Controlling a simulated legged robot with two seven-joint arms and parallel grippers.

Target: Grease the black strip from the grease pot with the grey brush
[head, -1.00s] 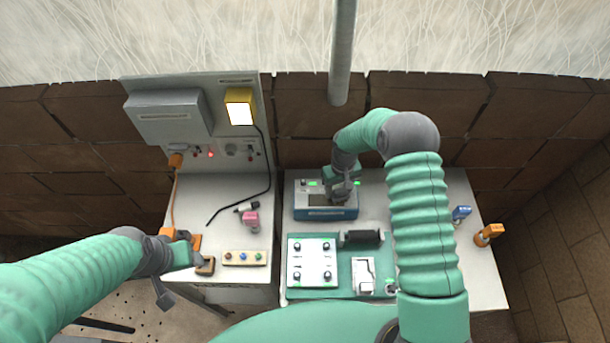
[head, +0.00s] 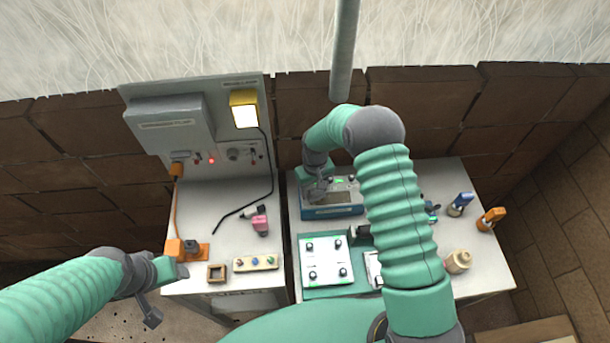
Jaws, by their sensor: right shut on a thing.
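My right gripper (head: 319,190) is over the left part of a blue-and-grey device (head: 333,212) at the back of the right table. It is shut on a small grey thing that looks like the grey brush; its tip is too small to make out. A dark strip (head: 340,198) shows in the device's top, just right of the gripper. I cannot tell which thing is the grease pot; a beige pot-like thing (head: 458,262) stands at the right table's front right. My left gripper (head: 172,273) is at the left table's front left, and its fingers are unclear.
A brown square frame (head: 217,273), a button strip (head: 256,263), a pink thing (head: 260,224) and an orange plug (head: 174,249) are on the left table. A white panel (head: 327,262) is in front of the device. Blue (head: 461,204) and orange (head: 491,218) things stand right. My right arm hides the middle.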

